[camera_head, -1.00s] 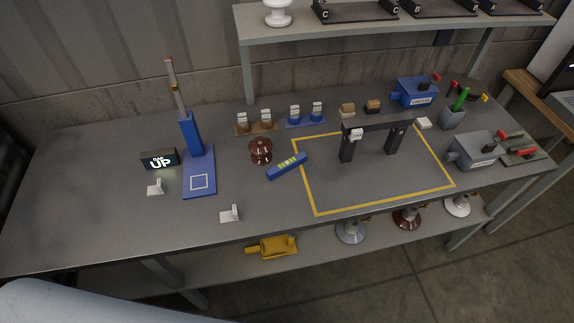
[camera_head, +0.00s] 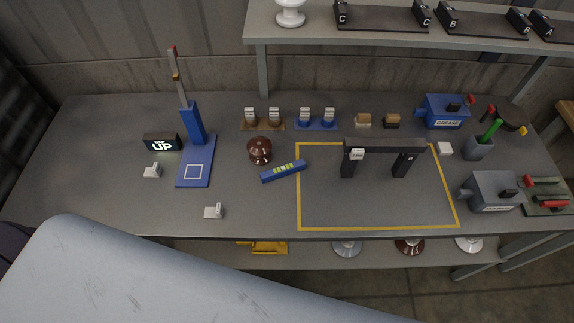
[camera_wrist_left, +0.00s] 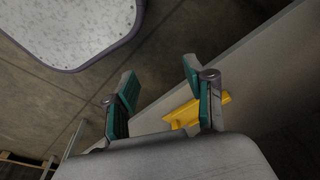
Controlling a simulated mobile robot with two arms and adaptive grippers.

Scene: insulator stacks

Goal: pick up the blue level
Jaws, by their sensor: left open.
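The blue level (camera_head: 283,171) lies on the grey workbench (camera_head: 110,190), tilted slightly, just left of the yellow-taped rectangle. It has a yellow-green window along its top. My left gripper (camera_wrist_left: 165,92) shows in the left wrist view, with its two teal-padded fingers apart and nothing between them. It is away from the level, which is not in the left wrist view. Neither gripper shows in the head view; a large pale part of my own body covers the lower left there.
A brown insulator (camera_head: 260,150) stands close to the left of the level. A blue stand (camera_head: 194,160) is farther left. A black bridge-shaped gauge (camera_head: 383,146) stands inside the taped area. A yellow object (camera_head: 268,247) is on the lower shelf. Bench space in front of the level is clear.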

